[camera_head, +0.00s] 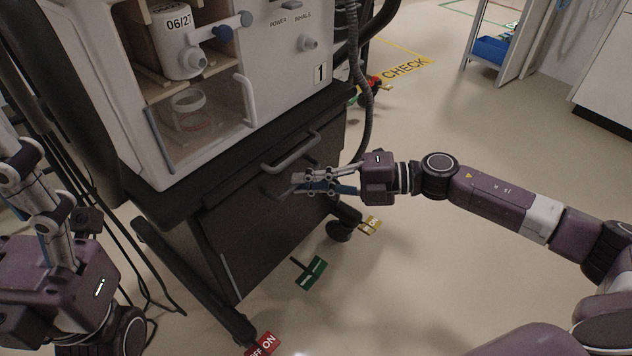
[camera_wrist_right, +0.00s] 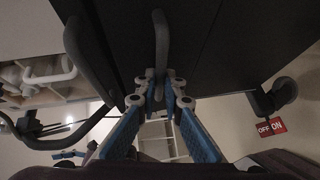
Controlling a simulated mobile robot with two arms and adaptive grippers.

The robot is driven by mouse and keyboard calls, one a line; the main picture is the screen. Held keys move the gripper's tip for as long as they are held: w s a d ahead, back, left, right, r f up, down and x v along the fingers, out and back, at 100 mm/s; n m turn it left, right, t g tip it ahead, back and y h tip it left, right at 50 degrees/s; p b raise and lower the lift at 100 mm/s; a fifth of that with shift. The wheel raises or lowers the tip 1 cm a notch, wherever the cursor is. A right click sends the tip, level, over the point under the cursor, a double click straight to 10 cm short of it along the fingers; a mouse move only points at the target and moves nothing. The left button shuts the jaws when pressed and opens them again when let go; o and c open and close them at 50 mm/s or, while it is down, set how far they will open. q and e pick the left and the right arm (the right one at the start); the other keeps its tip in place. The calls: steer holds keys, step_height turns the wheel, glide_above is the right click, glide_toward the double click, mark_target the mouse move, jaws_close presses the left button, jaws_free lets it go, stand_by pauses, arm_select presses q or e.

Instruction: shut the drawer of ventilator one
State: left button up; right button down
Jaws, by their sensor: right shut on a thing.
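Ventilator one (camera_head: 262,60) is a white housing marked "1" on a dark cart. The cart front has a grey upper bar handle (camera_head: 290,152) and a dark panel, the drawer front (camera_head: 240,215), below it. I cannot tell how far out the drawer stands. My right gripper (camera_head: 300,184) is at the cart front, below the upper bar, shut on a lower handle. In the right wrist view this handle (camera_wrist_right: 161,45) runs down between the fingertips (camera_wrist_right: 158,92). My left gripper (camera_head: 35,170) is at the left edge, away from the drawer; its finger opening is unclear.
Cart legs and a caster (camera_head: 341,230) stand below the drawer. Dark cables (camera_head: 130,245) hang at the left. A grey hose (camera_head: 358,70) runs down the cart's right side. Floor tags, including a red OFF/ON one (camera_head: 264,343), lie nearby.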

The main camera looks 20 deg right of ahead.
steer(key=shift+w+a+r, duration=0.1)
steer(key=shift+w+a, duration=0.1)
steer(key=shift+w, duration=0.3)
steer(key=c, duration=2)
jaws_free()
steer(key=shift+w+a, duration=0.1)
steer(key=shift+a, duration=0.05)
steer(key=shift+c, duration=0.2)
steer(key=v, duration=1.2)
